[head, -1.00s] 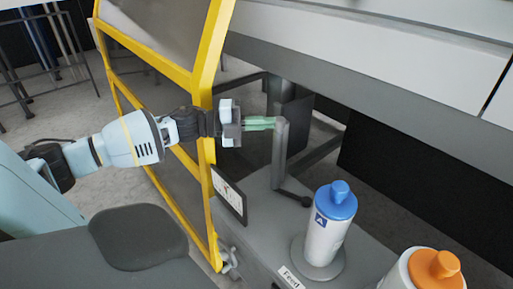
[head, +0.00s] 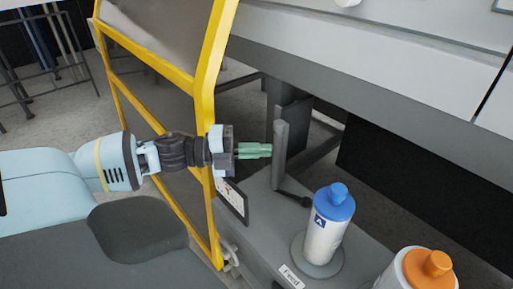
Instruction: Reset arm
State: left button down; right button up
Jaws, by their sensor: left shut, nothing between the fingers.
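My left gripper (head: 262,150) reaches in from the left. Its green fingers are shut with nothing between them. The fingertips are close to a grey upright post (head: 283,155); I cannot tell whether they touch it. A dark lever (head: 295,197) with a rounded end juts from the foot of the post, below the gripper. My right gripper is not in view.
A yellow-framed guard (head: 205,95) stands behind my left arm. A white bottle with a blue cap (head: 328,225) stands on a round base by a "Feed" label (head: 291,277). An orange-capped bottle (head: 420,271) is at lower right.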

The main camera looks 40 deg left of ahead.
pick_arm(q)
jog(key=shift+s+d+r, duration=0.1)
jog(key=shift+s+d, duration=0.35)
jog(key=shift+s, duration=0.2)
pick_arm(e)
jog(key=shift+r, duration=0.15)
